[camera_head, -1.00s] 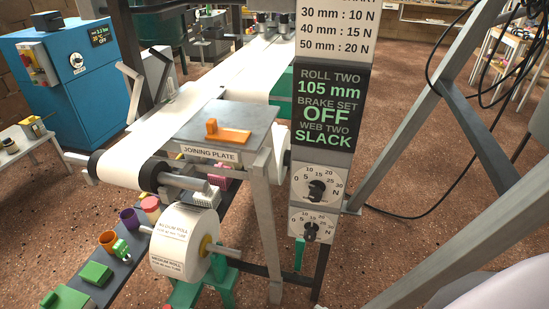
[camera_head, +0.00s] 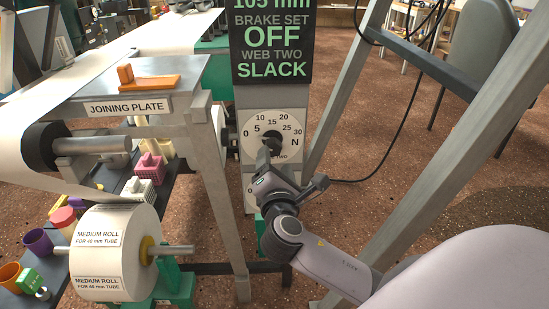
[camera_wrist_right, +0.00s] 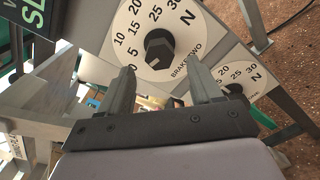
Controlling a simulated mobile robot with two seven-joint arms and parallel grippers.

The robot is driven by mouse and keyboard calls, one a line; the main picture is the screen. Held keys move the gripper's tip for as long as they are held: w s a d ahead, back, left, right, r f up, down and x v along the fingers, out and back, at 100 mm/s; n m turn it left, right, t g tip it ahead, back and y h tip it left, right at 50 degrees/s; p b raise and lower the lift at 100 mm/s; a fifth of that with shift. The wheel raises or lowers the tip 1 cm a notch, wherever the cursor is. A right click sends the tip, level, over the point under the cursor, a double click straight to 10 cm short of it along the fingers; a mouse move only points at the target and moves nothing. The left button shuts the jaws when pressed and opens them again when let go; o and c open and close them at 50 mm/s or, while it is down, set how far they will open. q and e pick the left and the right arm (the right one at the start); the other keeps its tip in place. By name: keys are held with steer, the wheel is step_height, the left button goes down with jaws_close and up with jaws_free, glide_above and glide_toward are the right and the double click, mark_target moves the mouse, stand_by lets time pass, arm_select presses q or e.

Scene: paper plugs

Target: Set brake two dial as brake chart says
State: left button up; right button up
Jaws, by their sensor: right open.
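The brake two dial (camera_head: 284,122) is a white disc marked 0 to 30 N on the grey post. Its black knob is partly covered by my right gripper (camera_head: 266,160) in the head view. In the right wrist view the dial (camera_wrist_right: 143,20) and its dark knob (camera_wrist_right: 159,47) are clear, with the label BRAKE TWO below. My right gripper (camera_wrist_right: 161,72) is open there, its fingers pointing at the knob from a short way off, with nothing between them. I cannot tell the knob's exact setting. The display (camera_head: 272,40) reads BRAKE SET OFF, WEB TWO SLACK. My left gripper is out of view.
A second dial (camera_wrist_right: 238,72) sits beside this one, its knob partly behind a finger. The joining plate (camera_head: 190,72) and medium roll (camera_head: 115,245) stand to the left. A slanting metal beam (camera_head: 440,140) runs close on the right. The brake chart is out of view.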

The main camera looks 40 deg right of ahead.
mark_target(275, 149)
steer(key=shift+w+d+r, duration=0.15)
steer(key=shift+w+d, duration=0.05)
steer(key=shift+w, duration=0.1)
steer(key=b+x, duration=0.1)
steer(key=x, duration=0.5)
steer(key=shift+w+d, duration=0.15)
steer(key=c, duration=1)
